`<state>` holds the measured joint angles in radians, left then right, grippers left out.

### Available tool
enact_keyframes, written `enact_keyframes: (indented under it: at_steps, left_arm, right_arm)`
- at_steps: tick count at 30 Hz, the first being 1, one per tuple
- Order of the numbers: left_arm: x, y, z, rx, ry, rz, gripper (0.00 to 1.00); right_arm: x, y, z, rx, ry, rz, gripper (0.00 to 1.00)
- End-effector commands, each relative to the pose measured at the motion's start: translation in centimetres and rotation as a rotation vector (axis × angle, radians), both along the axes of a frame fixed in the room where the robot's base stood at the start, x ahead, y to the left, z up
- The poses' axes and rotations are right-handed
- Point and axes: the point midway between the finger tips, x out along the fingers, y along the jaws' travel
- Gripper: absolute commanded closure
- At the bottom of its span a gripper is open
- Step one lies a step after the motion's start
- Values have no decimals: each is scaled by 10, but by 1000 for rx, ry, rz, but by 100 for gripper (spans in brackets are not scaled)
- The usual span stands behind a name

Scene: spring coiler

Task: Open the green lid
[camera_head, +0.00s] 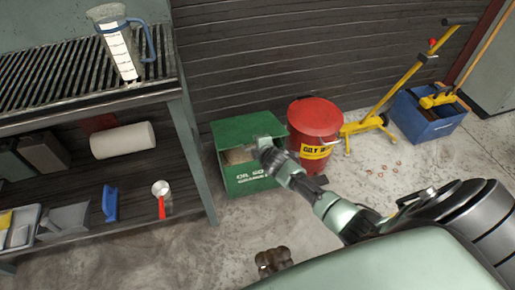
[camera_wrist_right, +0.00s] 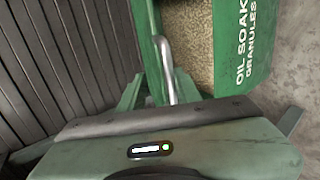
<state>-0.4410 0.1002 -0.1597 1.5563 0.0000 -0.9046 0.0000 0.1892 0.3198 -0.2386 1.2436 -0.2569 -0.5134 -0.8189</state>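The green bin (camera_head: 250,180), lettered for oil-soak granules, stands on the floor. Its green lid (camera_head: 240,130) is raised at the back, and granules (camera_head: 236,156) show inside. In the right wrist view the lid (camera_wrist_right: 147,35) is seen nearly edge-on, with a bent metal handle (camera_wrist_right: 166,65) on it; the granules (camera_wrist_right: 195,45) lie to its right. My right gripper (camera_head: 268,148) is over the bin's opening, near its right side. In the wrist view its green fingers appear spread, with the handle's end close to the gripper body; contact is unclear. My left gripper is out of view.
A red drum (camera_head: 312,125) stands close right of the bin. A shelf unit (camera_head: 190,130) stands to its left and a slatted wall (camera_head: 260,60) behind. A yellow stand (camera_head: 365,125) and a blue bucket (camera_head: 425,118) are farther right. A brown object (camera_head: 272,262) lies in front.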

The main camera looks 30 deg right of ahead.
Motion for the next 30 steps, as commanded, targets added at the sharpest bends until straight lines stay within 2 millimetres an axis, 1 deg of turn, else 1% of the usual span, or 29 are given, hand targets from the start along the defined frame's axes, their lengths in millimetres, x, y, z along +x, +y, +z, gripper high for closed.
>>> enact_keyframes:
  at_steps: [11,30]
  left_arm:
    - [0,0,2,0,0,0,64]
    - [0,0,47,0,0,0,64]
  right_arm:
    - [-2,0,2,0,0,0,68]
    - [-37,10,27,1,1,1,68]
